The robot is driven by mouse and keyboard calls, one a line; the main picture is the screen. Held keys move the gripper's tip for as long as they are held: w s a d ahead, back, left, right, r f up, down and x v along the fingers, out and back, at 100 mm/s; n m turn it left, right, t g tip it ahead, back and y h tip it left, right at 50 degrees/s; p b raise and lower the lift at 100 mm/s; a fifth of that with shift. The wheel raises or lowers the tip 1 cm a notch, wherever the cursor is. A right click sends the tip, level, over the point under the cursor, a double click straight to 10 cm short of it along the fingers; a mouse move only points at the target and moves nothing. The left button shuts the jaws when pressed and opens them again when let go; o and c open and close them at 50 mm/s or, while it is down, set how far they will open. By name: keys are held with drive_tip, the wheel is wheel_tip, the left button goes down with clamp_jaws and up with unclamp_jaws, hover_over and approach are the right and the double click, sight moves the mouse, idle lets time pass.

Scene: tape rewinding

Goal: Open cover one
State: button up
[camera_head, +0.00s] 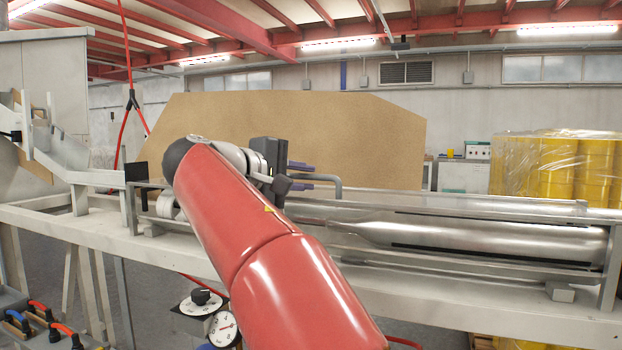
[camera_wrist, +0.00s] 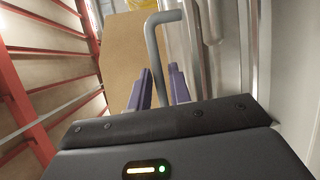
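My gripper (camera_head: 309,172) is at the left end of the long metal machine, with its two purple fingers (camera_wrist: 160,84) apart. A grey bent bar handle (camera_wrist: 152,48) lies between the fingers in the wrist view, with gaps visible on both sides. The handle also shows just past the fingertips in the head view (camera_head: 338,187), where its end bends down toward the machine. A shiny metal cylinder-shaped cover (camera_head: 480,238) runs to the right along the bench. I cannot tell which part is cover one; the handle's lower joint is not clear.
A pale metal bench frame (camera_head: 440,292) carries the machine. A brown board (camera_head: 290,130) stands behind it. Yellow wrapped rolls (camera_head: 560,165) are at the back right. Dials (camera_head: 222,328) and coloured-handled tools (camera_head: 40,315) are low in front. My red arm blocks part of the machine.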

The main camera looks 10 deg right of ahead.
drive_tip(key=shift+x, duration=1.45)
clamp_jaws()
